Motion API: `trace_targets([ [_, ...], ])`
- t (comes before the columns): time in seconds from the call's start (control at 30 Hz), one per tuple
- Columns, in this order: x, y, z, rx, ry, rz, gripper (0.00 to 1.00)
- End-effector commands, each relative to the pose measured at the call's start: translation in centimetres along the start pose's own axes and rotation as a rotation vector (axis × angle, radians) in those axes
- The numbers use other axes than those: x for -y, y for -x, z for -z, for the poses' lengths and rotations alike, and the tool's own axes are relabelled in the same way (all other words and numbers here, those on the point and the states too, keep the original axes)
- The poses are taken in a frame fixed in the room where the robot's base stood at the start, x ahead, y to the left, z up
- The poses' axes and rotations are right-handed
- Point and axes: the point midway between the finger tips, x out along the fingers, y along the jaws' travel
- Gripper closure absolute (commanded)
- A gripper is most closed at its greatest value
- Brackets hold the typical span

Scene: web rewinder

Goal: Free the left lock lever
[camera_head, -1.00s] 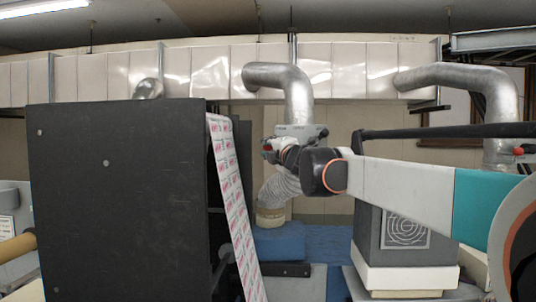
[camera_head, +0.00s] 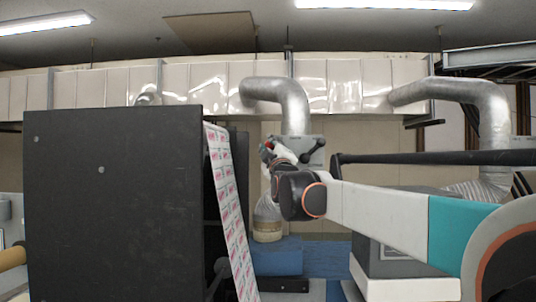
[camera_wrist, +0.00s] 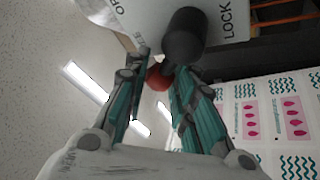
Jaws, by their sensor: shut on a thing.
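The left lock lever shows in the wrist view as a dark rounded part (camera_wrist: 184,38) with a red knob (camera_wrist: 157,76) beside it. It is in front of a pale plate (camera_wrist: 222,18) lettered LOCK on the right, with a partly hidden word on the left. My gripper (camera_wrist: 164,66) has its teal fingers on both sides of the red knob and is shut on it. In the head view my gripper (camera_head: 274,154) is at the red knob, left of the lever's dark part (camera_head: 314,146) and the grey plate (camera_head: 316,158); the fingertips are small there.
A large black panel (camera_head: 115,205) fills the left. A printed web (camera_head: 229,205) slopes down beside it, close to my gripper. A silver duct (camera_head: 288,98) rises behind. A blue block (camera_head: 275,258) lies below.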

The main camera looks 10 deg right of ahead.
Motion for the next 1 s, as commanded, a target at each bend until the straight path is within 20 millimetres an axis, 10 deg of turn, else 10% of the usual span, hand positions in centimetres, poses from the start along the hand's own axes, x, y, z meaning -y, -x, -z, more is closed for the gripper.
trace_targets([
  [0.93,-0.74,0.00,-0.33,0.038,-0.187,-0.085,1.00],
  [1.0,-0.73,0.00,-0.33,0.038,-0.187,-0.085,0.65],
])
